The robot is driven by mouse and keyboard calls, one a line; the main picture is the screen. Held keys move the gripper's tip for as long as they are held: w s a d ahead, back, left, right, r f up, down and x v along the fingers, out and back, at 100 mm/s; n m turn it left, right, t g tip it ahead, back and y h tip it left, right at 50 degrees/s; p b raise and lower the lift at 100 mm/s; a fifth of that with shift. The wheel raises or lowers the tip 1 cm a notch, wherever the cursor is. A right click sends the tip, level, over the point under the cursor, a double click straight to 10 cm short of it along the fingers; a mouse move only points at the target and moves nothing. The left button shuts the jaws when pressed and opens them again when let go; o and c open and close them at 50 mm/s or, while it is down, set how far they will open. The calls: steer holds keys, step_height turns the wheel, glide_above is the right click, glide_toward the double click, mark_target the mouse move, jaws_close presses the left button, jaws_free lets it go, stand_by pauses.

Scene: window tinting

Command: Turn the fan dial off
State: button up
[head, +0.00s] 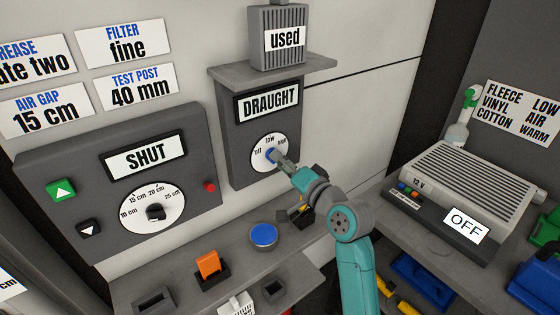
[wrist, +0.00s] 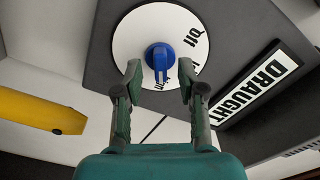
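The fan dial is a white round face (head: 261,158) with a blue knob (head: 270,154), on the grey panel under the sign DRAUGHT (head: 268,100). The face reads off, low and high. In the wrist view the knob (wrist: 160,57) is upright in the middle of the face (wrist: 135,32), with "off" at its upper right, upside down. My gripper (wrist: 160,72) is open, one finger to each side just below the knob, with a gap on both sides. In the head view my gripper (head: 280,158) hides part of the dial.
A panel (head: 40,160) with a SHUT sign (head: 147,157), a dial (head: 153,208) and a red button (head: 210,187) stands left. Below are a blue disc (head: 264,235) and an orange block (head: 208,264) on a shelf. A 12 V unit (head: 470,185) reading OFF is at right.

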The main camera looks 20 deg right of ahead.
steer(key=shift+w+a, duration=0.2)
steer(key=shift+w, duration=0.3)
jaws_close()
steer(key=shift+n, duration=0.4)
steer(key=n, duration=2.3)
stand_by(0.3)
